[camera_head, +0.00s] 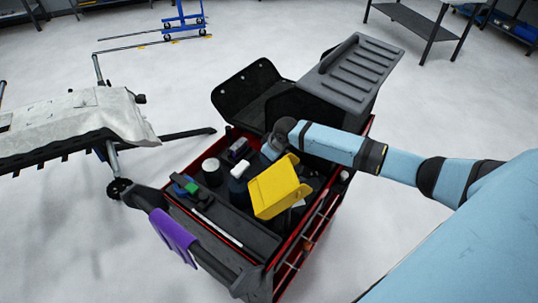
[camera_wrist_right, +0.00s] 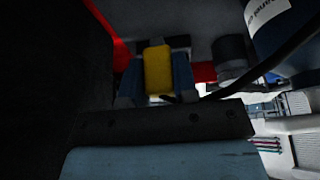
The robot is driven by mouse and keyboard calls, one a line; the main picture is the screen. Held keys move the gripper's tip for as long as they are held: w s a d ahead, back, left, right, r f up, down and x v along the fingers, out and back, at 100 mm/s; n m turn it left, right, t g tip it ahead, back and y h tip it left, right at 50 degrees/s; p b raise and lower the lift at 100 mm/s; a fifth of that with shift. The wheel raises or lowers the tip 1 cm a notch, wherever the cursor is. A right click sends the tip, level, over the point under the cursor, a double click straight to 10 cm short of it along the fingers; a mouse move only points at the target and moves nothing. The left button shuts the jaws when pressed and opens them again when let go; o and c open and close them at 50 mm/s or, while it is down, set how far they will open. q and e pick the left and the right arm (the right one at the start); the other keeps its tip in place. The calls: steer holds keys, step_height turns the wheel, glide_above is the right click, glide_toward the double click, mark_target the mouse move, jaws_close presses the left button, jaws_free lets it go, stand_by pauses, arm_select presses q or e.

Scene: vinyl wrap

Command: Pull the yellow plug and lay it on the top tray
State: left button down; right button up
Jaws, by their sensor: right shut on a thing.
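The yellow plug (camera_wrist_right: 158,68) shows in the right wrist view as a small yellow block. My right gripper (camera_wrist_right: 158,85) is shut on it, with a finger on each side. A dark cable runs close by, but I cannot tell whether it joins the plug. In the head view my right arm reaches from the right into the red-edged cart, and its gripper and the plug are hidden there. The cart's black top tray (camera_head: 228,226) holds a white stick and several small items. My left gripper is not in view.
A larger yellow container (camera_head: 275,188) stands tilted in the cart beside my right wrist. Dark bottles (camera_head: 212,173) crowd the cart's interior. The grey ribbed lid (camera_head: 355,72) stands open behind. Purple cloth (camera_head: 172,237) hangs at the front left. A covered stand (camera_head: 75,120) is at left.

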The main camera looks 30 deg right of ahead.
steer(key=shift+p, duration=0.75)
stand_by(0.7)
steer(key=shift+f, duration=0.75)
stand_by(0.4)
steer(key=o, duration=1)
steer(key=shift+c, duration=0.2)
steer(key=v, duration=1.4)
steer(key=shift+b, duration=0.35)
